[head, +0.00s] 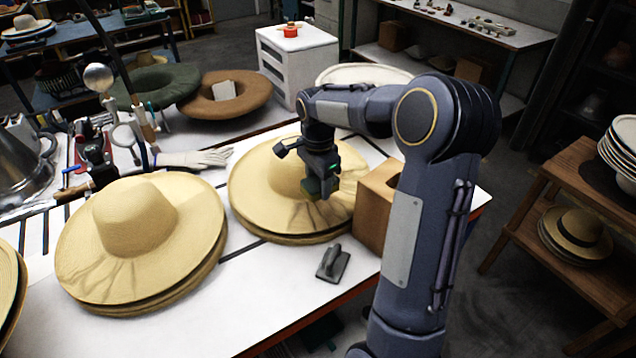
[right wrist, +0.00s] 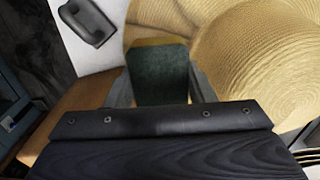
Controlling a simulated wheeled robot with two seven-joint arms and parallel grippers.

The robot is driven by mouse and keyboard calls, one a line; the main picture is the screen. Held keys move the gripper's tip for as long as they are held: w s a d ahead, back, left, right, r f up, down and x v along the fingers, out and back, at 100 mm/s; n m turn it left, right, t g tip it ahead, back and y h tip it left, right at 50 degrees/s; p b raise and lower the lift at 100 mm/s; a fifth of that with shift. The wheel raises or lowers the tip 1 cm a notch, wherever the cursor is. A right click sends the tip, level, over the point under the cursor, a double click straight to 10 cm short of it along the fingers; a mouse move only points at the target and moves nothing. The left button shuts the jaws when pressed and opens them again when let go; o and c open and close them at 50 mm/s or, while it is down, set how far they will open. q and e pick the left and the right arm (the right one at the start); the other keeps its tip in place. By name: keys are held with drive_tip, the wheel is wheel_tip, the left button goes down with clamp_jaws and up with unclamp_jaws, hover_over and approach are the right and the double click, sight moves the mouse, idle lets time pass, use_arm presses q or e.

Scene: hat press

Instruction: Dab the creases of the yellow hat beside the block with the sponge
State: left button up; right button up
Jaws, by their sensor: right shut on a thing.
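The yellow hat beside the block (head: 254,198) lies in a stack on the white table, with dark creases fanning over its front brim. Its crown and woven brim fill the upper right of the right wrist view (right wrist: 262,70). The brown block (head: 378,204) stands at its right, partly behind my arm. My right gripper (head: 320,188) is over the hat's brim, in front of the crown. It is shut on the sponge, dark green with a yellow edge, seen between the fingers in the right wrist view (right wrist: 160,75). I cannot tell whether the sponge touches the brim. My left gripper is out of view.
Another yellow hat stack (head: 88,255) lies to the left. A grey handled tool (head: 332,263) lies near the table's front edge. A white glove (head: 195,158), brown hat (head: 226,100) and green hat (head: 165,82) lie behind. Bare table shows between the two stacks.

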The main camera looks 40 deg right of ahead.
drive_tip(key=shift+r+p, duration=1.9)
drive_tip(key=shift+r, duration=0.85)
drive_tip(key=shift+a, duration=0.15)
